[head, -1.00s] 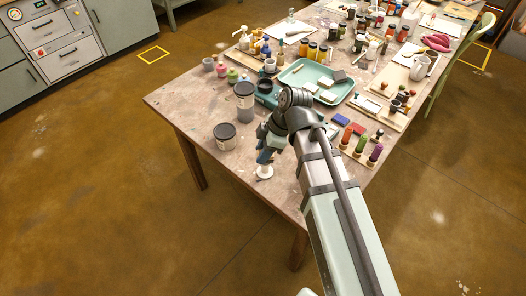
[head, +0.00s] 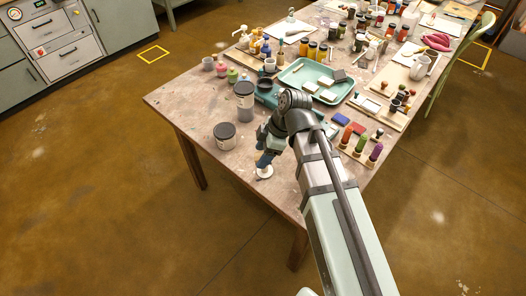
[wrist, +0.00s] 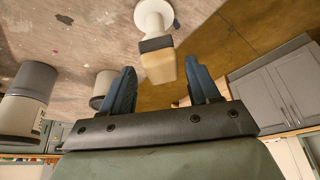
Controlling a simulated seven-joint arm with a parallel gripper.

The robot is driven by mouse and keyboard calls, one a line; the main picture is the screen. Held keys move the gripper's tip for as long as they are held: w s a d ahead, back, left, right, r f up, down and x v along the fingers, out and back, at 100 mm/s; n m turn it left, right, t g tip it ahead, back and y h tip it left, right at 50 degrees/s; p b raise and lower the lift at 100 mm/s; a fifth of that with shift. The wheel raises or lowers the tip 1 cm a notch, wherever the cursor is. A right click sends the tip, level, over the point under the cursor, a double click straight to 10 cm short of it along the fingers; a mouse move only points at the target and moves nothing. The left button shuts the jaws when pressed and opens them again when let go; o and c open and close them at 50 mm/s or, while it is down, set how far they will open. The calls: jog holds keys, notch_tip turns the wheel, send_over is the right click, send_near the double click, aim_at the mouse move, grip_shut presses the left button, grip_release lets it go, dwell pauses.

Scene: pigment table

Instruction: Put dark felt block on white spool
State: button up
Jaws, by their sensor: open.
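The white spool (head: 264,174) stands on the table near its front edge, under my gripper; it also shows at the top of the wrist view (wrist: 153,14). The dark felt block (wrist: 157,44) has a dark felt layer and a tan back. In the wrist view its felt side faces the spool and appears to rest on it. My gripper (wrist: 160,77) is open, with one blue finger on each side of the block's tan end and a visible gap at both sides. In the head view the block is hard to make out behind my gripper (head: 264,160).
A grey jar with a dark lid (head: 225,137) stands just left of my gripper, and a taller jar (head: 244,95) stands behind it. The table's front-left corner is clear.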

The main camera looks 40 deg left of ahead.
jog(key=shift+r, duration=0.1)
jog(key=v, duration=1.2)
